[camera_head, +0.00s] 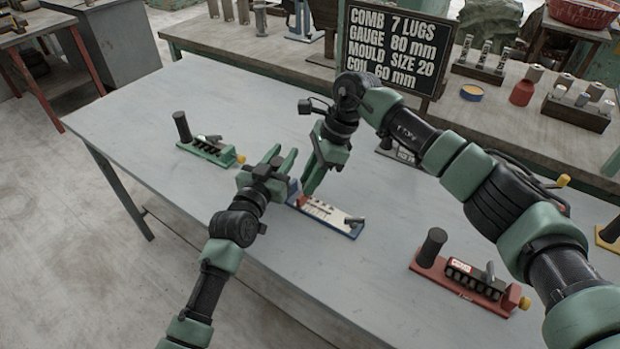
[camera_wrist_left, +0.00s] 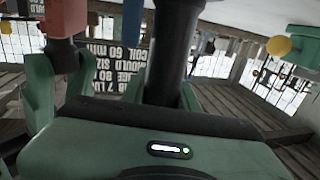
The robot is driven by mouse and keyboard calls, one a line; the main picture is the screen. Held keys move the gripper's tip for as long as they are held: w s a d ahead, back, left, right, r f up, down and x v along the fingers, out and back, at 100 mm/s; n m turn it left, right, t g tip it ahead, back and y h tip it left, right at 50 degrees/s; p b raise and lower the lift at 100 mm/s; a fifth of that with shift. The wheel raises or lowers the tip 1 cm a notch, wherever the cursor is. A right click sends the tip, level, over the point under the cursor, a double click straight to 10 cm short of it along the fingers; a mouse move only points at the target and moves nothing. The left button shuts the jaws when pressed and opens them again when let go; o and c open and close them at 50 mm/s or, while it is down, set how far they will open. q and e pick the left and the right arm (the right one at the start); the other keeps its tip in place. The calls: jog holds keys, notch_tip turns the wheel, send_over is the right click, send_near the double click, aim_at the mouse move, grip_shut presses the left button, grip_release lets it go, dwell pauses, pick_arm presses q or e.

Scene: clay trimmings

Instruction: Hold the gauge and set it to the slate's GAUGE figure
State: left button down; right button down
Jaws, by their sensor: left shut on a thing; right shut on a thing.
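The gauge (camera_head: 336,217) lies on the table, a blue base with a white marked face and a dark grip piece near its right end. A red part (camera_head: 302,200) sits at its left end. My left gripper (camera_head: 280,160) is shut at the gauge's left end, on what looks like its dark post (camera_wrist_left: 175,50), which rises large in the left wrist view. My right gripper (camera_head: 312,188) points down and is shut on the red part. Their fingers hide that end, and I cannot read the setting. The slate (camera_head: 397,47) reads GAUGE 80 mm.
A green-based device (camera_head: 208,149) lies to the left and a red-based one (camera_head: 470,282) at the right front, each with a black post. A back bench (camera_head: 490,110) holds a red bottle (camera_head: 522,93), a tin (camera_head: 472,92) and racks. Open tabletop surrounds the gauge.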

dwell(0.8)
jog(key=s+d, duration=0.2)
jog(key=d, duration=0.2)
jog(key=shift+s+d, duration=0.15)
jog(key=shift+s, duration=0.25)
jog(key=c, duration=1.3)
grip_release()
jog(key=shift+o, duration=0.2)
jog(key=v, duration=1.2)
